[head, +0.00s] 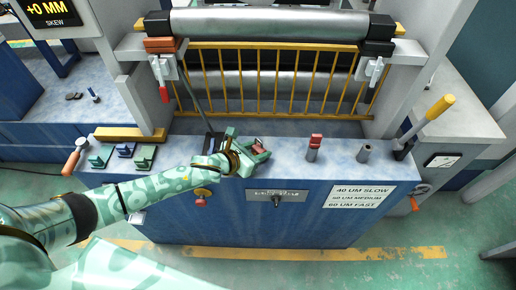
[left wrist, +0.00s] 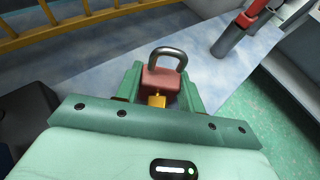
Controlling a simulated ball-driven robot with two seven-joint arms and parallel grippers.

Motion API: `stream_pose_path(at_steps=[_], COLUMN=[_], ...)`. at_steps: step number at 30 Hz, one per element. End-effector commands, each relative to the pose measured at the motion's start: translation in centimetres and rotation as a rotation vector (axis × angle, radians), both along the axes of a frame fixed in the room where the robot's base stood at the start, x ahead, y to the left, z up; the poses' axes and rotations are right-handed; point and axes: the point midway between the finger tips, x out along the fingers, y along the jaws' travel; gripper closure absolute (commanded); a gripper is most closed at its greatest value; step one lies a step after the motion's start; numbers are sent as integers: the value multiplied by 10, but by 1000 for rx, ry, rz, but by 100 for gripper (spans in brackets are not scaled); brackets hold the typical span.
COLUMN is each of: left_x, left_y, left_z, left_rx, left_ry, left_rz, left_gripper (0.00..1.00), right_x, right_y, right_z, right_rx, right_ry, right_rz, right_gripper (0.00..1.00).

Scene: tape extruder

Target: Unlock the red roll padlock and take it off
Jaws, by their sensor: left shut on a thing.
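My left gripper (head: 262,153) reaches over the top of the blue console and is shut on a red padlock (left wrist: 161,80). The padlock's body sits between the two green fingers (left wrist: 160,88), and its grey shackle (left wrist: 168,56) sticks up beyond them. Nothing passes through the shackle in the left wrist view. A small brass-coloured piece (left wrist: 157,100) sits at the near end of the body; I cannot tell if it is a key. I cannot tell if the shackle is open. In the head view the padlock (head: 256,148) is small and partly covered by the fingers. My right gripper is not in view.
Several small green and blue pieces (head: 124,151) lie left.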

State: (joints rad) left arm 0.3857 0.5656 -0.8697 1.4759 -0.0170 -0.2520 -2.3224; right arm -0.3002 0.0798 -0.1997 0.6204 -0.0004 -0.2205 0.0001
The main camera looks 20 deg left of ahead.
Motion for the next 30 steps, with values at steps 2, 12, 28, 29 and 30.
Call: stream_pose_path(at_steps=[2, 12, 28, 29, 30], left_x=[0, 0, -52, -58, -67], left_y=[0, 0, 29, 33, 38], left_z=[1, 1, 30, 34, 39], left_rx=[-1, 0, 3, 2, 3], left_ry=[-2, -1, 1, 1, 1], left_rz=[0, 0, -1, 0, -2], left_gripper=[100, 36, 36, 36, 36], right_x=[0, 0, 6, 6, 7], right_y=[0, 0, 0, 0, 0], right_z=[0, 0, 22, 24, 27], right_rx=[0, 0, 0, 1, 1], right_ry=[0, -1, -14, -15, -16], right_rz=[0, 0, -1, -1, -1], right_gripper=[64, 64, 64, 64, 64])
